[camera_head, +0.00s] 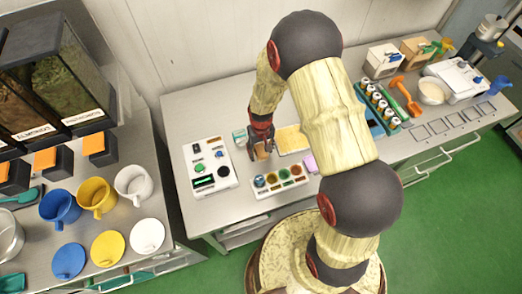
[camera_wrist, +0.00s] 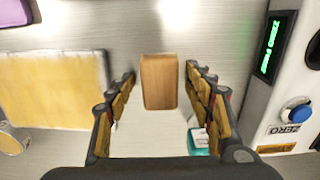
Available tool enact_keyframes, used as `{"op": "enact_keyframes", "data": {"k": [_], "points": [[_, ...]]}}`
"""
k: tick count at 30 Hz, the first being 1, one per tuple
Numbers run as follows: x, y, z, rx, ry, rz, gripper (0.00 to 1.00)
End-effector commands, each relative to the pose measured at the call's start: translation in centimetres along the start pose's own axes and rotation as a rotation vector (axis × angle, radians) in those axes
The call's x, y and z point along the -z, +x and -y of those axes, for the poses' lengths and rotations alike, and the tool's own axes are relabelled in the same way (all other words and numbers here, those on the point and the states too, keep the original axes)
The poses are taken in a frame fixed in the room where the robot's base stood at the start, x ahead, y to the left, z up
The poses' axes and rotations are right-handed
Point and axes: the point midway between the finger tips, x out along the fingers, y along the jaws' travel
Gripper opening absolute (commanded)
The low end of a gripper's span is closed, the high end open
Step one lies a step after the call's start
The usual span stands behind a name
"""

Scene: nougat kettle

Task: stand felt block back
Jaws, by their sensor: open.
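A tan-brown block (camera_wrist: 159,82), likely the felt block, is on the grey worktop in the wrist view, its long side running up the picture. It also shows as a small tan block (camera_head: 262,154) just under my gripper in the head view. My gripper (camera_wrist: 161,72) is open, with one finger to each side of the block and a visible gap on both sides. The fingers do not appear to touch it. I cannot tell how high above the worktop the fingertips are, or whether the block stands or lies.
A yellow pad (camera_wrist: 52,88) lies left of the block in the wrist view. A white device with a green display (camera_wrist: 270,45) and blue button stands close on the right.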

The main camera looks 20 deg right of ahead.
Motion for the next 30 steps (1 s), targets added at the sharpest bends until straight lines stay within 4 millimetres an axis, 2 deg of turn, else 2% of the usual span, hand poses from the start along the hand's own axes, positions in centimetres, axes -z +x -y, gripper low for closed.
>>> {"op": "enact_keyframes", "data": {"k": [4, 7, 18, 27, 29, 30], "points": [[0.1, -0.7, 0.0, 0.0, 0.0, -0.002, 0.52], [0.1, -2.0, 0.0, 0.0, 0.0, -0.003, 0.52], [0.1, -9.4, 0.0, 0.0, 0.0, -0.004, 0.52], [0.0, -12.6, 0.0, 0.0, 0.0, -0.005, 0.52], [0.1, -13.9, 0.0, 0.0, 0.0, -0.018, 0.52], [0.0, -15.1, 0.0, 0.0, 0.0, -0.031, 0.52]]}}
